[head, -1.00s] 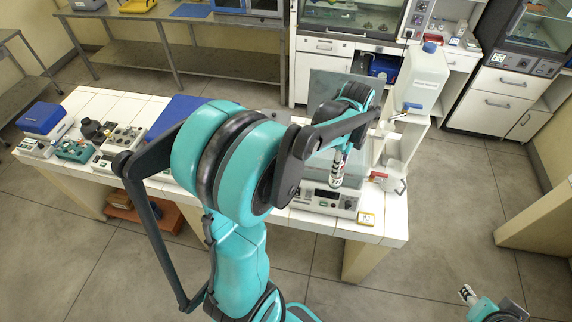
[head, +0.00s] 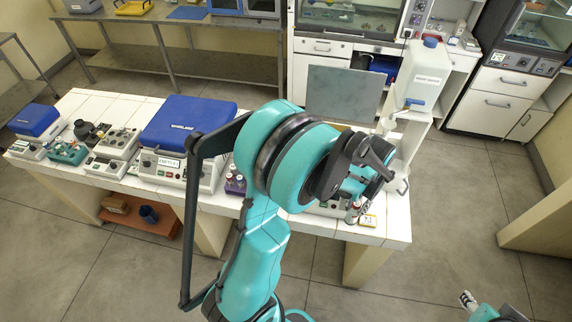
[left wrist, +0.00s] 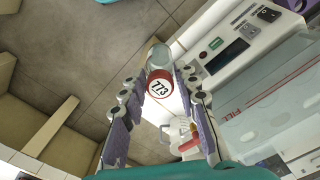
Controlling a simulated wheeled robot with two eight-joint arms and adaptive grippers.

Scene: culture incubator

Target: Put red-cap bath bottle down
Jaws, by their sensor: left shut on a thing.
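The red-cap bath bottle (left wrist: 160,83) is between the fingers of my left gripper (left wrist: 158,98) in the left wrist view, its round cap marked 773 facing the camera. The gripper is shut on it. In the head view the left gripper (head: 356,204) is at the front right of the white bench, beside the bath, near a small yellow-edged label tile (head: 368,220). My arm hides much of the bath. The bath's control panel (left wrist: 232,58) shows in the left wrist view. My right gripper (head: 467,299) is at the lower right, away from the bench; its fingers are too small to judge.
The bath's grey raised lid (head: 345,92) stands behind my arm. A large white jug with a blue cap (head: 420,75) is at the bench's right end. A blue-lidded machine (head: 188,125) and a purple rack (head: 235,185) stand left of my arm. The bench's front edge is close to the gripper.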

